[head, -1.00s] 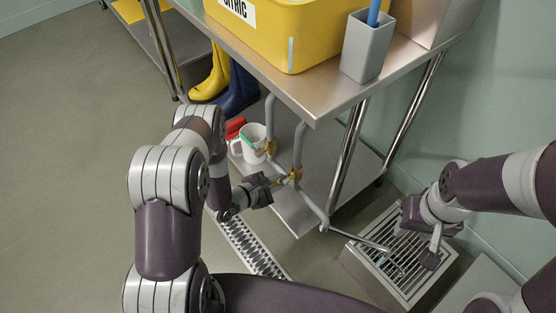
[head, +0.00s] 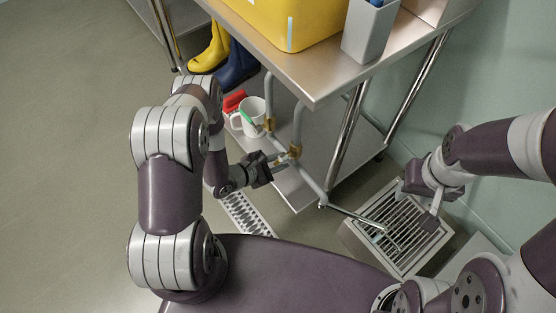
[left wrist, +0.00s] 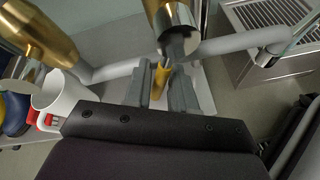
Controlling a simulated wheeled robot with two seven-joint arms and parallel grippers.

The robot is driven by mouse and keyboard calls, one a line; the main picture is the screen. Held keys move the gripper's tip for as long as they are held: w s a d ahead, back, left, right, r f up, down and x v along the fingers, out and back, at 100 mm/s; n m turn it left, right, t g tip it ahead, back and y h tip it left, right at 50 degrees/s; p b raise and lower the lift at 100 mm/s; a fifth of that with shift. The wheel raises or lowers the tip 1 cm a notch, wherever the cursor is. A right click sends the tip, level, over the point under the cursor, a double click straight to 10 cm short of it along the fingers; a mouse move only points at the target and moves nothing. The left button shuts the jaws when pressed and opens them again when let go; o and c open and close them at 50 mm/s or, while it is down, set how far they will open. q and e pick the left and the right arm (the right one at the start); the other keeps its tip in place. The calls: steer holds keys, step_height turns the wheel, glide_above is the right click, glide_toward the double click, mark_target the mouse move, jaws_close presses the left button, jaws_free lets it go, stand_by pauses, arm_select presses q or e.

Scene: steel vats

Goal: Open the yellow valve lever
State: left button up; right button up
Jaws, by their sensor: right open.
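Two brass valves sit on grey pipes under the steel table. The nearer valve (head: 294,152) also shows at the top of the left wrist view (left wrist: 172,25). Its yellow lever (left wrist: 160,80) points down between the fingers of my left gripper (left wrist: 160,88). Those fingers stand close on either side of it; whether they press on it I cannot tell. In the head view my left gripper (head: 279,160) is right at this valve. The other brass valve (head: 269,124) is farther back. My right gripper (head: 431,212) is open and empty above the floor grate.
The steel table (head: 318,82) carries a yellow tub (head: 285,25) and a grey holder (head: 369,30). A white mug (head: 247,118) and a red object stand on the lower shelf beside the pipes. A floor grate (head: 385,240) lies to the right.

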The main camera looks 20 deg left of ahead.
arm_select(q)
steer(key=shift+o, duration=0.5)
steer(key=p+v, duration=0.4)
steer(key=v, duration=0.8)
steer(key=shift+s+a+r+p, duration=0.15)
steer(key=shift+s+a+p, duration=0.05)
steer(key=shift+a+p, duration=0.1)
